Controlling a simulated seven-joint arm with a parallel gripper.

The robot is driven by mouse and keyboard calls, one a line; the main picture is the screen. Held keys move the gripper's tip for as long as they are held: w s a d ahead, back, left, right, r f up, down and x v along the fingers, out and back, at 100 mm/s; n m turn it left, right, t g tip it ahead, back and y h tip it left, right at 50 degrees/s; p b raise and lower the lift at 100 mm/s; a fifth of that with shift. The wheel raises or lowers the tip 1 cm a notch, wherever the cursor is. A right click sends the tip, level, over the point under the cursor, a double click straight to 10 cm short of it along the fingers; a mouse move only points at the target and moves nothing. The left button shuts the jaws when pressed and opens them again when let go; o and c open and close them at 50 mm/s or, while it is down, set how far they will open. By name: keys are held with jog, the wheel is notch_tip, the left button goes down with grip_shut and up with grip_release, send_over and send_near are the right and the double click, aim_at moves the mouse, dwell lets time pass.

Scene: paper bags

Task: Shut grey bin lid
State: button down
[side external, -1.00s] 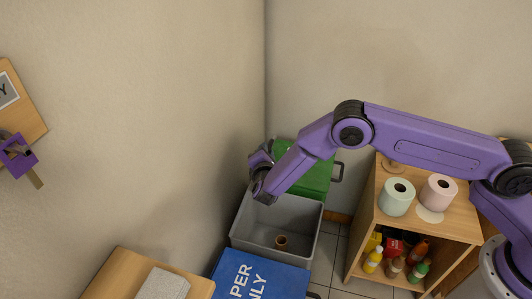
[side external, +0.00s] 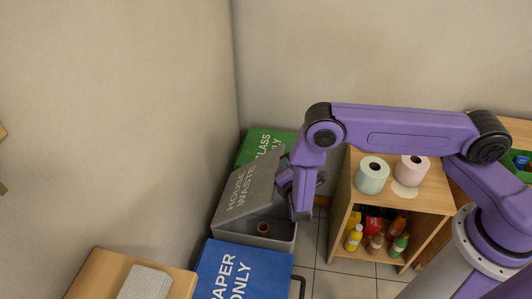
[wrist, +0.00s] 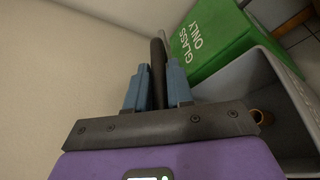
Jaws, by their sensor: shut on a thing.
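The grey bin (side external: 270,243) stands in the corner between the green and blue bins. Its grey lid (side external: 248,187), marked "HOUSE WASTE", is tilted partway over the opening, with a gap on the right. A cardboard roll (side external: 263,229) lies inside; part of it shows in the wrist view (wrist: 262,117). My gripper (side external: 286,179) is at the lid's raised right edge. In the wrist view, my blue fingers (wrist: 155,88) are shut on a dark handle bar (wrist: 158,62). The lid panel is not clearly visible there.
The green glass bin (side external: 262,146) is behind and the blue paper bin (side external: 240,270) in front, both closed. A wooden shelf (side external: 398,205) with paper rolls and bottles stands at right. A wooden top (side external: 95,275) is at lower left. Tiled floor is clear between bins and shelf.

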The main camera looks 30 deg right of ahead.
jog(key=s+d+f, duration=0.3)
jog(key=f, duration=0.4)
jog(key=s+d+f, duration=0.3)
jog(key=f, duration=0.5)
jog(key=c, duration=1.1)
grip_release()
jog(key=v, duration=1.7)
jog(key=shift+s+r, duration=0.15)
jog(key=shift+s, duration=0.1)
jog(key=shift+c, duration=0.2)
